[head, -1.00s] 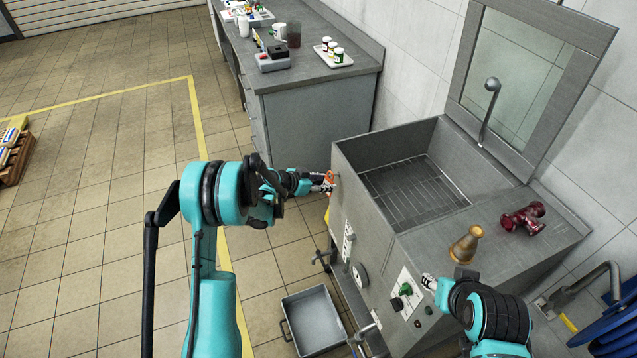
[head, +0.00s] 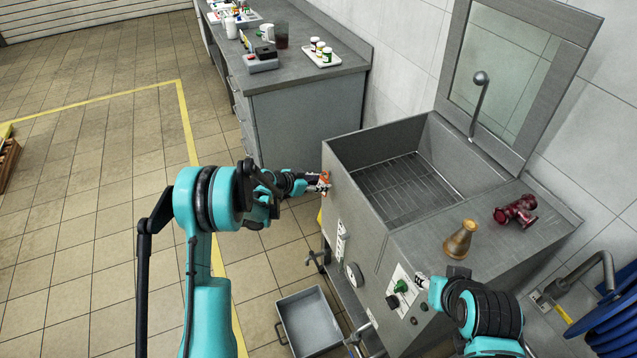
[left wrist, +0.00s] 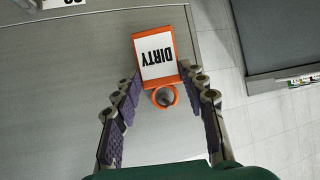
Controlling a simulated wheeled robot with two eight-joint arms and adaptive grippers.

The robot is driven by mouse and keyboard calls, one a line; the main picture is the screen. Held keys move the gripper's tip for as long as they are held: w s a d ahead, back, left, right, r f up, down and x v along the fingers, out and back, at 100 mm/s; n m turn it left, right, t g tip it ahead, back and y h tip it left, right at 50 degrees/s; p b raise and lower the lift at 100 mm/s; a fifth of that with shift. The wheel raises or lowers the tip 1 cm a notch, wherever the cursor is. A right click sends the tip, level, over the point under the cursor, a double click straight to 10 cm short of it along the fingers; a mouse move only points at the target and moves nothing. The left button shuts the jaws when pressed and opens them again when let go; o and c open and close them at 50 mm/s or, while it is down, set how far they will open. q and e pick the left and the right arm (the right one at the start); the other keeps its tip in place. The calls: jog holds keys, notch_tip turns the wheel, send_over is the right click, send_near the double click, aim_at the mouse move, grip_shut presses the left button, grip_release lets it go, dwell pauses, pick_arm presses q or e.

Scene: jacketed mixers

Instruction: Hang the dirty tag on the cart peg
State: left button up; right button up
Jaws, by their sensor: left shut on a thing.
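The dirty tag (left wrist: 157,55) is a white card with an orange border and the word DIRTY, with an orange ring at one end. In the left wrist view the ring surrounds a small grey peg-like end (left wrist: 166,98); I cannot tell whether it is threaded on it. My left gripper (left wrist: 162,82) is shut on the tag, one finger at each side. In the head view the gripper (head: 316,184) and a bit of the orange tag (head: 323,181) are at the upper left corner of the grey sink unit. My right gripper (head: 422,283) is by the unit's control panel; its jaws are too small to read.
The grey sink unit (head: 352,215) has an open basin, a brass vessel (head: 461,239) and a dark red fitting (head: 516,210) on top. A grey tray (head: 310,322) is low in front. A bench (head: 305,100) stands behind.

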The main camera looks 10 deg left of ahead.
pick_arm(q)
jog(key=o, duration=0.9)
jog(key=shift+o, duration=0.2)
jog(key=v, duration=1.2)
jog(key=s+d+r+n+g+y, duration=0.1)
jog(key=s+d+r+n+y, duration=0.1)
jog(key=s+r, duration=0.4)
jog(key=s+d+r+n+g+y, duration=0.15)
jog(key=s+r, duration=0.25)
jog(key=s, duration=0.5)
jog(key=s+a+n+t+y, duration=0.1)
jog(key=s+n+y, duration=0.3)
jog(key=s, duration=1.2)
jog(key=shift+s+r+n, duration=0.15)
jog(key=shift+s+n, duration=0.1)
jog(key=shift+n, duration=0.1)
